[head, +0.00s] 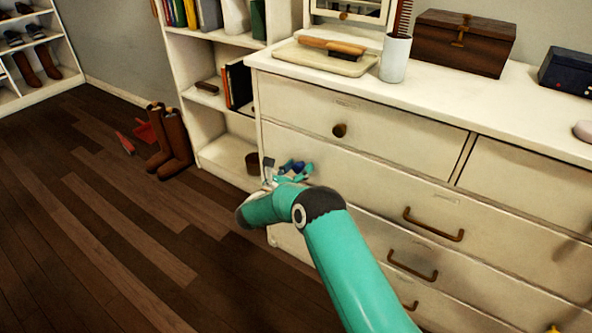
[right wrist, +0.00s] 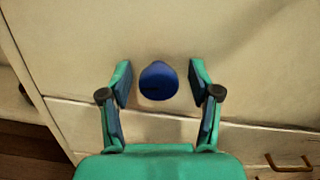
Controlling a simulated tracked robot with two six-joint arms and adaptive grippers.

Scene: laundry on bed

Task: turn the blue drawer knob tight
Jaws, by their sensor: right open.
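The blue knob (right wrist: 158,81) is round and sits on a cream drawer front (right wrist: 70,60). In the right wrist view it lies between the two open fingers of my right gripper (right wrist: 159,85), with a gap on each side. In the head view my right gripper (head: 289,170) is at the left part of the dresser's second drawer, and the blue knob (head: 298,168) shows small beside the fingers, partly hidden by them. I cannot tell how tight the knob is. My left gripper is not in view.
The white dresser (head: 480,118) carries a tray with a brush (head: 332,46), a white cup (head: 395,58) and a wooden box (head: 464,42). A brown knob (head: 339,130) is above. A bookshelf (head: 225,155) and brown boots (head: 168,143) stand left. The floor is clear at front left.

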